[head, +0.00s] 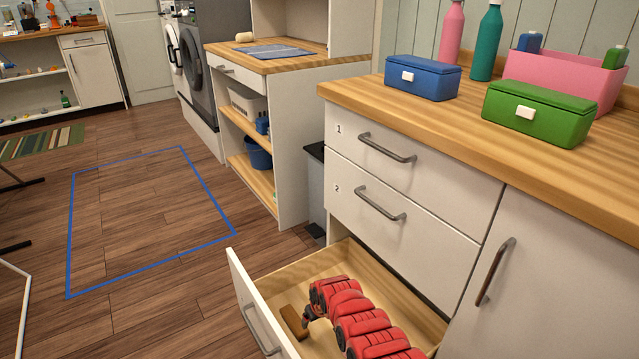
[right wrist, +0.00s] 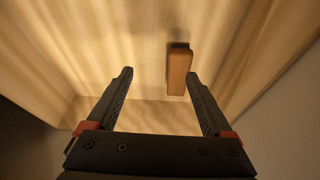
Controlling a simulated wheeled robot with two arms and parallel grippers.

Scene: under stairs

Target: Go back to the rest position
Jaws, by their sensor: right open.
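My right arm, in red segments, reaches into the open bottom drawer (head: 268,284) in the head view. My right gripper (right wrist: 160,74) is open, with both dark fingers apart and nothing held between them. A small brown wooden block (right wrist: 179,72) lies on the drawer's floor beyond the fingertips, nearer the right finger in the right wrist view. It also shows in the head view (head: 293,322), beside the end of my arm. The fingertips are hidden or too small to make out in the head view. My left gripper is in neither view.
Above the open drawer are two shut drawers (head: 385,205) and a wooden counter (head: 440,115). A blue box (head: 423,80), a green box (head: 540,115), a pink bin (head: 570,80) and bottles stand there. A blue outline (head: 185,257) marks clear floor at left.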

